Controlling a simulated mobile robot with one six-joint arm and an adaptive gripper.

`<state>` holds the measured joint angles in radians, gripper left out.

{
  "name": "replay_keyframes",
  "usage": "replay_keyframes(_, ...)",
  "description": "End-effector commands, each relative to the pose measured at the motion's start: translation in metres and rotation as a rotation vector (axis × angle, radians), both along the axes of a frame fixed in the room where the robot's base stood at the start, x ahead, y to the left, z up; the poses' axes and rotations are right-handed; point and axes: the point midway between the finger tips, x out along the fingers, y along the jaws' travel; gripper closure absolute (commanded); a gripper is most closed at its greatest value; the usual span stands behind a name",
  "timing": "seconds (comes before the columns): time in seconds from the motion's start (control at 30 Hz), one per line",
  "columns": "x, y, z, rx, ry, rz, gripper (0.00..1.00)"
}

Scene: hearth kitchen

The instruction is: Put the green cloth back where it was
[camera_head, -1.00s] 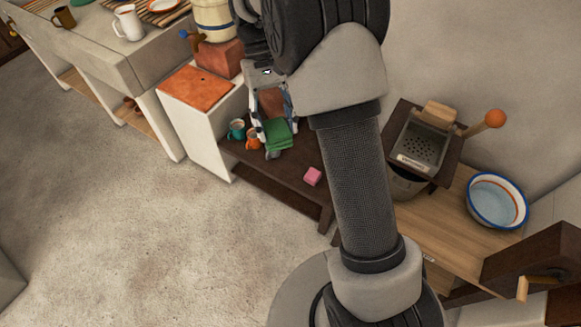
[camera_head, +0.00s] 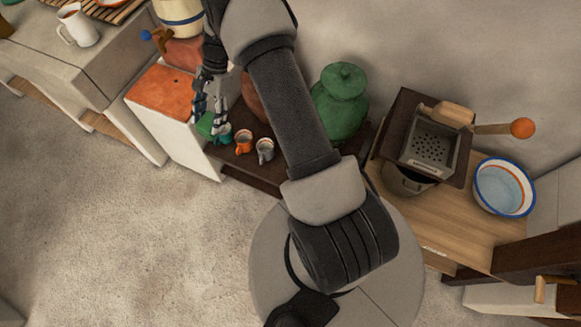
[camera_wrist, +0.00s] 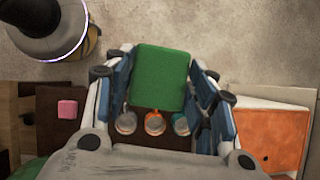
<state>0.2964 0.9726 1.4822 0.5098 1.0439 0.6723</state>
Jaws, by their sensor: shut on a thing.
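The green cloth (camera_wrist: 160,76) is a folded flat rectangle held between the fingers of my gripper (camera_wrist: 166,92). In the head view the cloth (camera_head: 205,125) shows only partly behind my gripper (camera_head: 210,112). The gripper is shut on it, beside the white cabinet with the orange top and near the left end of a low dark shelf. In the wrist view the cloth lies just in front of three mugs. Whether it touches anything below cannot be told.
Teal (camera_head: 225,133), orange (camera_head: 243,142) and grey (camera_head: 265,149) mugs stand in a row on the shelf. A green jar (camera_head: 340,102) is behind my arm. A pink block (camera_wrist: 67,109) shows in the wrist view. The orange-topped cabinet (camera_head: 162,92) stands close left.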

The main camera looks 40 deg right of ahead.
Motion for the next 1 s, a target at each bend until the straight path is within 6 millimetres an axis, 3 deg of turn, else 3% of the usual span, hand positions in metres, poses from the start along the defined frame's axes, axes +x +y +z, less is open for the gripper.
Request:
replay_keyframes(0.03, 0.0, -0.02, -0.015, 0.002, 0.008, -0.133, 0.75)
replay_keyframes(0.17, -0.003, -0.067, -0.055, 0.001, 0.01, -0.452, 0.75)
replay_keyframes(0.3, -0.026, -0.119, -0.101, 0.001, 0.015, -0.783, 0.75)
replay_keyframes(0.43, -0.057, -0.155, -0.137, -0.001, 0.014, -1.021, 0.75)
replay_keyframes(0.7, -0.118, -0.191, -0.185, 0.002, 0.01, -1.328, 0.75)
replay_keyframes(0.83, -0.136, -0.198, -0.196, 0.002, 0.006, -1.406, 0.75)
replay_keyframes(1.0, -0.144, -0.201, -0.214, 0.001, 0.002, -1.442, 0.75)
